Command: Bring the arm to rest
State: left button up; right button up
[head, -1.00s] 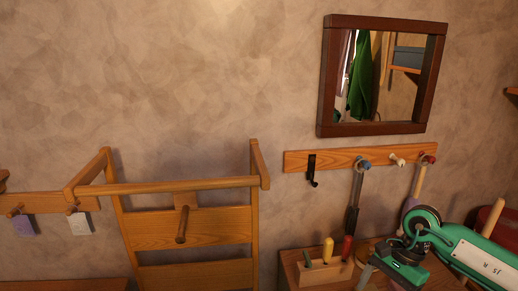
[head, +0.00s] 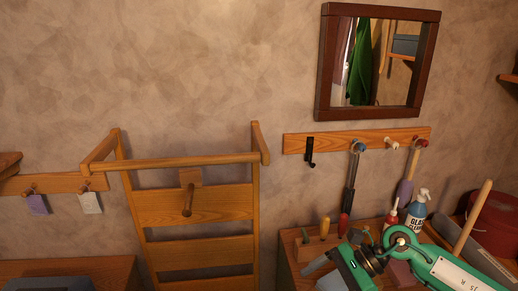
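My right arm, green and white, comes in from the lower right. Its green gripper body shows with a grey finger-like part reaching left, so my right gripper (head: 318,266) is at the front of the wooden cabinet (head: 291,268). Its fingertips are too small and partly hidden to tell open from shut, and I see nothing held in it. My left arm and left gripper are not in view.
A peg rail (head: 340,141) and a mirror (head: 325,65) hang above. A wooden rack (head: 198,218) stands left of the cabinet. Bare wall lies above the rack.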

jog(key=a+r+m+t+y, duration=0.8)
jog(key=r+m+y, duration=0.1)
jog(key=m, duration=0.3)
jog(key=w+d+f+m+t+h, duration=0.2)
jog(key=d+m+t+h, duration=0.35)
jog(key=m, duration=0.65)
jog(key=w+d+f+m+t+h, duration=0.1)
jog(key=w+d+m+t+h, duration=0.2)
jog(key=m+t+h, duration=0.65)
jog(key=s+d+f+m+g+h, duration=0.4)
jog(key=d+f+m+g, duration=0.2)
jog(key=f+m, duration=0.55)
jog(key=s+d+f+m+g, duration=0.2)
jog(key=s+f+m+g, duration=0.4)
jog(key=s, duration=0.5)
jog(key=s+d+f+m+g, duration=0.1)
jog(key=s+f+m+g, duration=0.45)
jog(key=s+f, duration=0.4)
notch_tip(320, 180, down, 30)
jog(key=s+f+n+g, duration=0.1)
jog(key=s+g, duration=0.1)
jog(key=s+d+f, duration=0.3)
jog(key=s+f, duration=1.5)
jog(key=s, duration=0.1)
jog(key=shift+d+g+h, duration=0.2)
jog(key=shift+g+h, duration=0.15)
jog(key=shift+h, duration=0.05)
